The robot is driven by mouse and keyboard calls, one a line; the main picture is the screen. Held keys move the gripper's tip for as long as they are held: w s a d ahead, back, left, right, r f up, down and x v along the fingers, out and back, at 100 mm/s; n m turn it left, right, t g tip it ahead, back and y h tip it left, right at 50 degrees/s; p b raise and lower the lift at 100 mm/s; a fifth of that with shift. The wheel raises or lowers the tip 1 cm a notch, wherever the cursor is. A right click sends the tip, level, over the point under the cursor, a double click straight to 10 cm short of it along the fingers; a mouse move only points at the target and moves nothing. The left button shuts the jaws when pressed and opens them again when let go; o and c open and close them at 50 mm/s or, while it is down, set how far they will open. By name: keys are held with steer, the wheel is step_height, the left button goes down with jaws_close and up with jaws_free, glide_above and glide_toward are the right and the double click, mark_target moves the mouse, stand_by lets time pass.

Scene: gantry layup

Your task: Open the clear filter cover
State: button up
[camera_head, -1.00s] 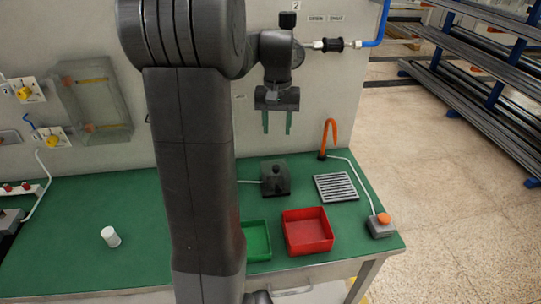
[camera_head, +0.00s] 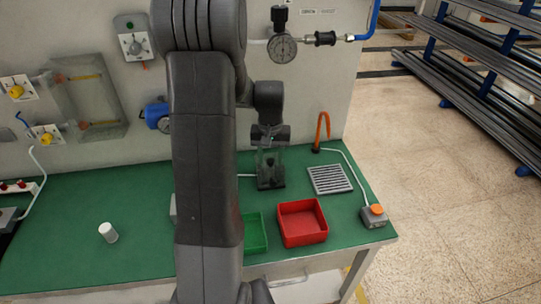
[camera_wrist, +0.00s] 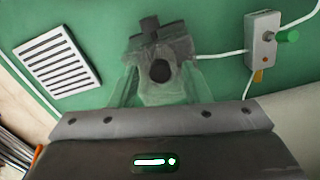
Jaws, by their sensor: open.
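A clear box-shaped cover (camera_head: 98,92) is on the wall at the left of the head view. Yellow fittings show at its left side. It appears closed, but its edges are hard to make out. My gripper (camera_head: 270,158) is far to its right, pointing down over the green bench. Its jaws are open around or just above a dark block with a round knob (camera_wrist: 160,71). I cannot tell whether they touch it. The cover is not in the wrist view.
A red tray (camera_head: 302,222) and a green tray (camera_head: 254,233) stand at the bench front. A grey grate (camera_head: 330,180), an orange hook (camera_head: 322,130) and an orange-button box (camera_head: 374,215) are to the right. A white cup (camera_head: 108,232) stands on the left, with bare bench around it.

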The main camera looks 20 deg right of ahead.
jaws_close()
